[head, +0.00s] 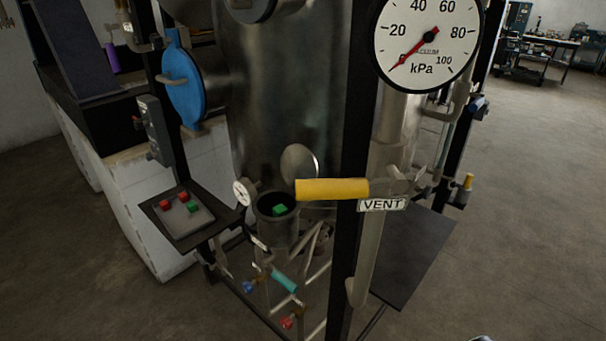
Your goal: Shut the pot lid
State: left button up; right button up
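The pot (278,228) is a small grey metal cylinder low on the front of the large vessel, with its top open. A green cube (279,210) shows inside it. The round metal pot lid (296,161) stands raised, tilted up behind the pot's rim. Neither of my grippers can be made out in the head view. A small grey shape at the bottom edge, right of centre, is too cut off to identify.
A yellow handle (332,189) by the VENT label (382,204) and a black post (348,260) stand right of the pot. A small gauge (242,192) is close on its left. A tray (181,220) with red and green cubes sits further left.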

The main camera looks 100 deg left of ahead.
aim_at(297, 162)
jog(key=i+j+u, duration=0.15)
jog(key=i+u, duration=0.55)
jog(key=u, duration=0.2)
jog(key=i+l+u, duration=0.1)
jog(key=i+u, duration=0.35)
jog(key=i+j+u, duration=0.1)
jog(key=i+u, duration=0.3)
jog(key=i, duration=0.3)
jog(key=i+l+u, duration=0.15)
jog(key=i+u, duration=0.2)
jog(key=i, duration=0.35)
jog(key=i+u, duration=0.15)
jog(key=u, duration=3.1)
